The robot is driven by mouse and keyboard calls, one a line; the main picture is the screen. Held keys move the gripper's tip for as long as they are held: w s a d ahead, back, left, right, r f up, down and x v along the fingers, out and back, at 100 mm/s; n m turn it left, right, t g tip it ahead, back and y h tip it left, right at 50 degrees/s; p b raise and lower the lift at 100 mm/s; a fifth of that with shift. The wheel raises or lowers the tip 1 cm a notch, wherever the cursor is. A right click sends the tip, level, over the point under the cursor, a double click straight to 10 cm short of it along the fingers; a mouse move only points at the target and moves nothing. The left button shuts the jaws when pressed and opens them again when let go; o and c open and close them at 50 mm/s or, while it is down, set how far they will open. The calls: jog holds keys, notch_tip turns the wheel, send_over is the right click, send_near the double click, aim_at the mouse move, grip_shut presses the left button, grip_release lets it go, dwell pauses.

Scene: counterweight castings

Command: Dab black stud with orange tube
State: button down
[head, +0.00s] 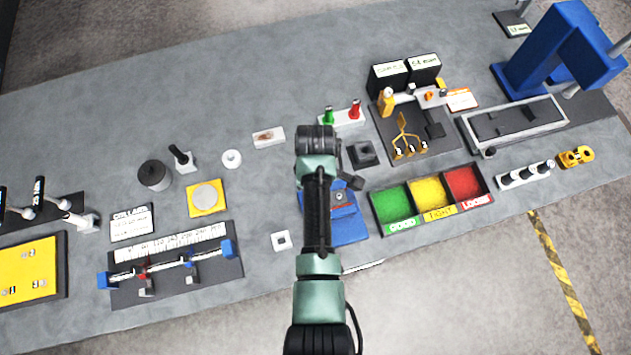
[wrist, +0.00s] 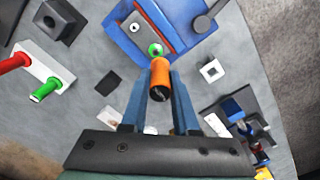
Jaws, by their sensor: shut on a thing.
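The orange tube (wrist: 161,78) is held between the two blue-grey fingers of my gripper (wrist: 160,88) in the wrist view. Its far end points at a blue fixture (wrist: 118,28) with a pale grey plate. A small green ring with a light centre (wrist: 156,50) shows just past the tube; I cannot tell whether they touch. A small dark spot (wrist: 135,27) on the plate may be the black stud, but it is too small to tell. In the head view the blue fixture (head: 348,228) is partly behind my arm, which hides the tube and fingertips.
A white rack (head: 343,118) holds a green tube (head: 328,115) and a red tube (head: 355,109). A dark square block (head: 363,153) stands near the fixture. A tray with green, yellow and red bins (head: 432,223) lies to the right. A small white square block (head: 281,240) lies left.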

jog(key=shift+r, duration=1.65)
